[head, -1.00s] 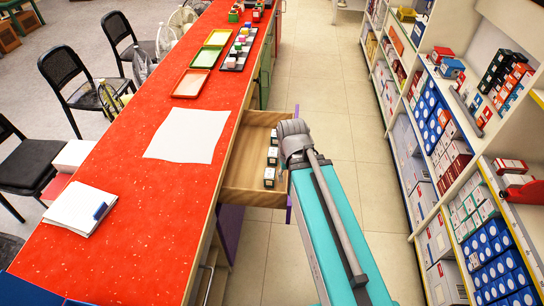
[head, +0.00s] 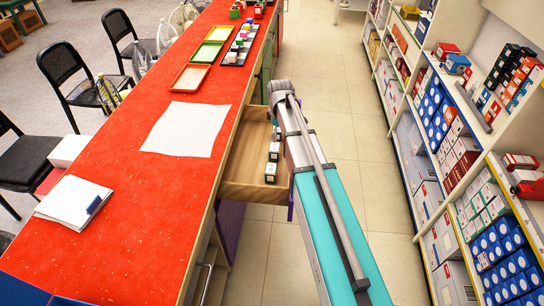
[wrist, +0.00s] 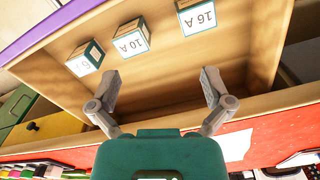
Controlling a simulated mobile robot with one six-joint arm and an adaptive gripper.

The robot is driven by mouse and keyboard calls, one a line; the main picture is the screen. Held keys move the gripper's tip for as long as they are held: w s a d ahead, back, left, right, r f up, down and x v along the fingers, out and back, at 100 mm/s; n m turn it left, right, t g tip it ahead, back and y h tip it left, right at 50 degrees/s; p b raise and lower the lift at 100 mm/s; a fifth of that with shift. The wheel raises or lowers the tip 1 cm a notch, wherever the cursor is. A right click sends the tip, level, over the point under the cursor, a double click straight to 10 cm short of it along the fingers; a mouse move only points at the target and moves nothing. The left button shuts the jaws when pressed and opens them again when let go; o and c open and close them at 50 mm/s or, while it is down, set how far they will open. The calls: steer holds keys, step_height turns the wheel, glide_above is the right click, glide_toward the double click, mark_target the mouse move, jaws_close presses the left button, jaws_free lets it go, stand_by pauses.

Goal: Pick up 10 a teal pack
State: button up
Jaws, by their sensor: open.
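Three small white packs with teal or dark green sides sit in an open wooden drawer (head: 243,172). In the wrist view the middle pack (wrist: 131,41) reads "10 A", with teal on its right side. The right pack (wrist: 196,19) reads "16 A". The left pack (wrist: 83,62) seems to read 6 and is partly in shadow. My gripper (wrist: 160,78) is open and empty over the drawer, its fingers apart. The 10 A pack is beyond the fingertips, left of the middle of the gap. In the head view my arm hides the fingers.
The red counter (head: 120,208) borders the drawer on the left, with a white sheet (head: 186,129) on it. Stocked shelves (head: 470,150) stand on the right. The aisle floor (head: 335,110) between is clear. In the wrist view the drawer walls enclose the packs.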

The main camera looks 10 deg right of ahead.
mark_target(274, 146)
steer(key=w+f+n+b, duration=0.1)
steer(key=w+n, duration=0.2)
steer(key=w, duration=0.4)
steer(key=shift+w+f+n, duration=0.35)
steer(key=shift+f+n, duration=0.05)
step_height(274, 146, down, 9)
steer(key=b, duration=0.9)
steer(key=shift+r, duration=0.15)
steer(key=f+b, duration=0.5)
steer(key=shift+s+a+f, duration=0.1)
steer(key=shift+s, duration=0.1)
stand_by(0.8)
steer(key=c, duration=1)
steer(key=shift+o, duration=0.2)
steer(key=shift+r, duration=0.25)
